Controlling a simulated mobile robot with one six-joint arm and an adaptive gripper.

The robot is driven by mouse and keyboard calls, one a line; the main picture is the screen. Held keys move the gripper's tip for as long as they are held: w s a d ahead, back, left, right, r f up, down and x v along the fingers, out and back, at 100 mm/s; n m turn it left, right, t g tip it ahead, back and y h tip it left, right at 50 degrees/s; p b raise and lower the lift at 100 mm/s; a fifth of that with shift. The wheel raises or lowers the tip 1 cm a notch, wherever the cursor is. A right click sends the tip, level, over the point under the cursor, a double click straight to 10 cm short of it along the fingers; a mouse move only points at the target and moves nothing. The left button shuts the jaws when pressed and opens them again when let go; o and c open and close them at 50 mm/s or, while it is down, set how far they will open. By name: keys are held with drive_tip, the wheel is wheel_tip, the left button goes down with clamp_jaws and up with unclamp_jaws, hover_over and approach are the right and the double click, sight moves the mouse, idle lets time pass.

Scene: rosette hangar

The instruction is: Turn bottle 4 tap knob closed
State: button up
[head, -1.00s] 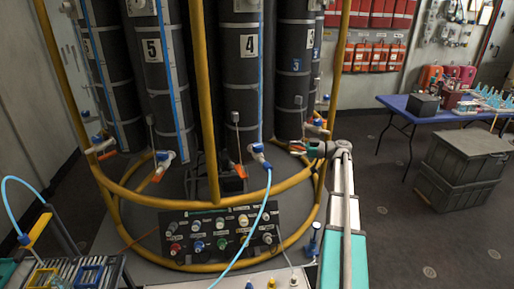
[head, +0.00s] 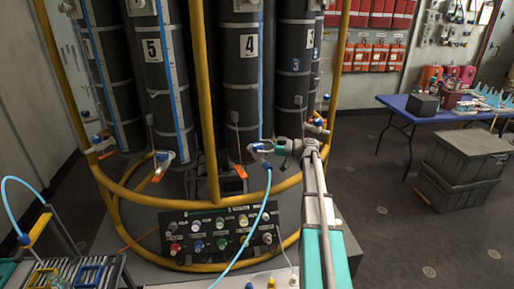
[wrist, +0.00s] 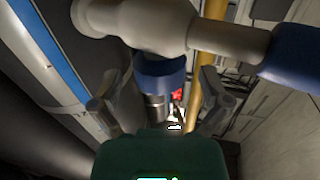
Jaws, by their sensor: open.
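Bottle 4 (head: 242,95) is a tall dark cylinder with a white "4" label, standing in the yellow-framed rosette. Its tap (head: 258,148) is a white fitting with blue parts low on the bottle, with a light blue tube running down from it. My gripper (head: 279,147) is beside the tap on its right. In the wrist view the white tap body (wrist: 150,22) crosses the top. A blue knob-like part (wrist: 160,76) shows between the open fingers of my gripper (wrist: 161,108), with visible gaps on both sides. I cannot tell the knob's turn position.
Bottle 5 (head: 165,90) stands to the left. A blue table (head: 398,103) and grey crates (head: 466,160) are at the right, with open floor before them.

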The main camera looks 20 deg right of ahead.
drive_tip(key=shift+w+a, duration=0.4)
drive_tip(key=shift+a, duration=0.2)
drive_tip(key=c, duration=1.2)
drive_tip(key=shift+o, duration=0.2)
drive_tip(key=shift+s+t, duration=0.1)
drive_tip(key=shift+t, duration=0.2)
drive_tip(key=shift+m, duration=0.3)
drive_tip(key=shift+t+h, duration=0.4)
drive_tip(key=o, duration=1.2)
drive_tip(key=shift+c, duration=0.2)
drive_tip(key=shift+d, duration=0.1)
